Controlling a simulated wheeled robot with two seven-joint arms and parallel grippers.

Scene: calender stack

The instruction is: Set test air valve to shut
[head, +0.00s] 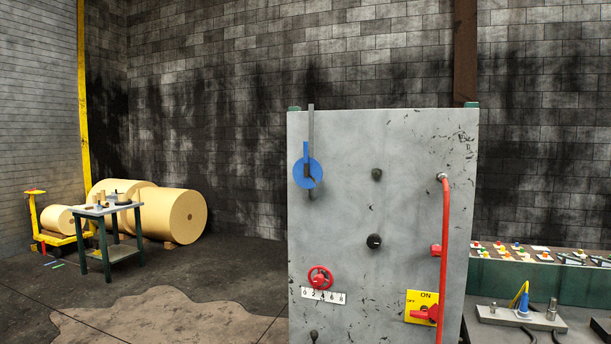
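A grey cabinet panel (340,230) stands in front of me with several controls. At its upper left, a blue round part with a blue handle (308,174) pointing up sits on a grey vertical pipe (311,122). A red handwheel (320,277) sits at lower left above a numbered white scale (324,296). A red switch handle (424,314) lies roughly sideways on a yellow ON/OFF plate (426,298). No readable label tells me which control is the test air valve. Neither of my grippers is in the head view.
A black knob (374,241) and a dark round fitting (377,174) are mid-panel. A red pipe (445,215) stands out along the right side. A bench (540,280) with small parts is at right. A green-legged table (112,210) and paper rolls (187,217) are far left.

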